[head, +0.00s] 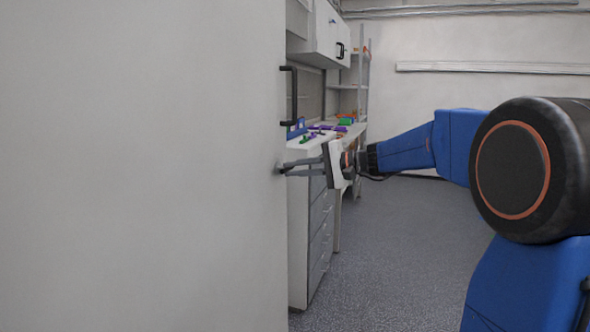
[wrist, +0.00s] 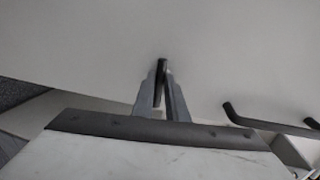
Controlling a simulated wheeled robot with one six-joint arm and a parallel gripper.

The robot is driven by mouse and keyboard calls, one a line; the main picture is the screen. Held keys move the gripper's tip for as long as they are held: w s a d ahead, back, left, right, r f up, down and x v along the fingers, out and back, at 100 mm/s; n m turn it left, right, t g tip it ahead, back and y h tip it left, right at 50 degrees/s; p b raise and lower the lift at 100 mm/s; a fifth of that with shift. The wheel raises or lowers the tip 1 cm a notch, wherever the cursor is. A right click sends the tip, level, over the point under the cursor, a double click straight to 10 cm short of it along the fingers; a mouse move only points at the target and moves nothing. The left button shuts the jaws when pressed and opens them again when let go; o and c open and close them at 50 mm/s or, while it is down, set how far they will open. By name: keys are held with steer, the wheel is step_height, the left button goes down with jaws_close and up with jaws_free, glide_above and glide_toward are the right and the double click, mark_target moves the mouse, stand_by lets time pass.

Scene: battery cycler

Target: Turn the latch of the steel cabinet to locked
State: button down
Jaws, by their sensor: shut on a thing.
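The steel cabinet (head: 140,165) fills the left of the head view as a plain pale grey face, and its face (wrist: 90,45) also spans the top of the wrist view. My gripper (head: 284,168) reaches from the right to this face. In the wrist view its fingers (wrist: 163,88) are closed together on a small dark latch (wrist: 162,65) that stands out from the face. Only the latch's tip shows past the fingers. The fingers hide most of it, so I cannot tell its turn angle.
A black bar handle (head: 294,95) stands on the cabinet above my gripper; it shows at right in the wrist view (wrist: 270,124). Behind is a white drawer bench (head: 320,240) with coloured items on top. A wall cupboard (head: 325,35) hangs above it. The grey floor (head: 400,260) is clear.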

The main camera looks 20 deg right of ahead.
steer(key=shift+f+n, duration=0.1)
steer(key=shift+n, duration=0.2)
stand_by(0.4)
steer(key=c, duration=1.8)
jaws_free()
steer(key=shift+o, duration=0.2)
steer(key=v, duration=1.7)
steer(key=shift+s, duration=0.25)
